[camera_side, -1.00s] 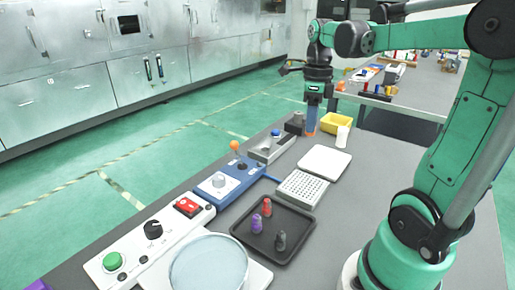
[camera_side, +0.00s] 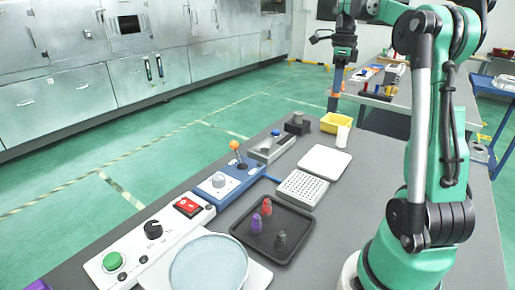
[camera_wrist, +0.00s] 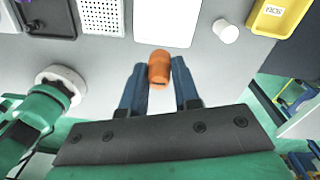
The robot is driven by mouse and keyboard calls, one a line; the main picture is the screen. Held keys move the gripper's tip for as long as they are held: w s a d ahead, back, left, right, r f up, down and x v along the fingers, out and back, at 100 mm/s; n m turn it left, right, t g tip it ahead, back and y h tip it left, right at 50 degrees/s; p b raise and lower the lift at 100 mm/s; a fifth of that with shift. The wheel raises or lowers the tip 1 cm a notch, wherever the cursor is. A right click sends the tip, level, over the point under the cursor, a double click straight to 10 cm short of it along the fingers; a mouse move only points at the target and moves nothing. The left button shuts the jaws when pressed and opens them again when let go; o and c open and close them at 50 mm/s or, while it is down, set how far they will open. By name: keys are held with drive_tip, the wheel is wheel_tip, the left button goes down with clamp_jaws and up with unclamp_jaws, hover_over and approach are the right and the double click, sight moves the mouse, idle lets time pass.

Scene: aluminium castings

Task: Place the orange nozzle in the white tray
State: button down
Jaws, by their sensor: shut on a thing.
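My gripper (camera_wrist: 158,66) has its blue fingers closed on the orange nozzle (camera_wrist: 160,72), which sits between the fingertips in the wrist view. The white tray (camera_side: 325,162) lies flat and empty on the grey bench. In the wrist view the white tray (camera_wrist: 168,20) shows at the top edge, just beyond the nozzle and apart from it in the picture.
A yellow bin (camera_side: 334,122) and a white cylinder (camera_side: 342,136) stand beyond the tray. A perforated white block (camera_side: 302,188) lies nearer, then a black tray (camera_side: 284,256) with red, purple and grey nozzles. A blue joystick box (camera_side: 240,168) stands left.

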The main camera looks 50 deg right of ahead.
sight(325, 163)
drive_tip(key=f, duration=2)
drive_tip(key=shift+d, duration=0.25)
drive_tip(key=c, duration=0.6)
unclamp_jaws()
drive_tip(key=shift+f, duration=0.15)
drive_tip(key=shift+c, duration=0.2)
